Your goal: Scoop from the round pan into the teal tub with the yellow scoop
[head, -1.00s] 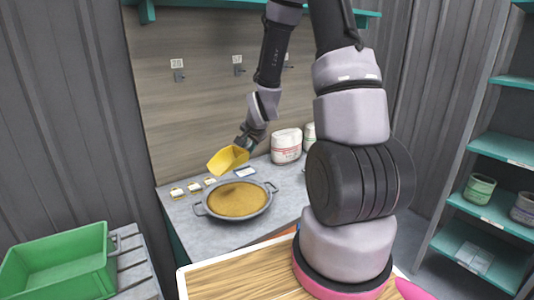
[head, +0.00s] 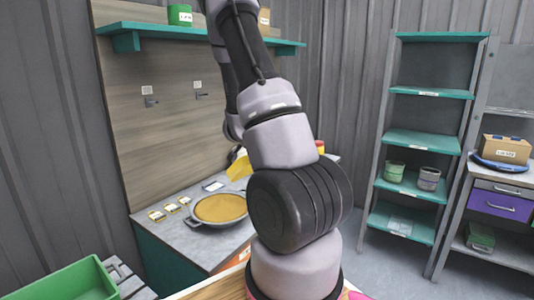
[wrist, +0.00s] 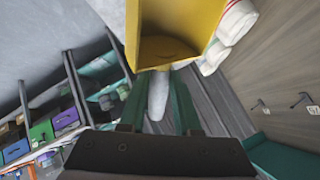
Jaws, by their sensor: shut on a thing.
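The yellow scoop (head: 238,168) shows in the head view above and behind the round pan, partly hidden by my arm. In the wrist view the scoop (wrist: 178,18) fills the top middle; whether powder lies in it I cannot tell. My gripper (wrist: 157,97) is shut on the scoop's pale handle; in the head view my arm hides it. The round pan (head: 216,227) sits on the grey bench and holds a wide bed of tan powder (head: 220,207). I cannot pick out the teal tub for sure; a small green tub (head: 394,171) stands on the right shelf rack.
A grey-purple tub (head: 428,178) stands beside the green one on the rack (head: 424,141). A green bin (head: 70,285) is at lower left. White-labelled containers (wrist: 232,30) show beside the scoop in the wrist view. Small labelled cards (head: 171,208) lie left of the pan.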

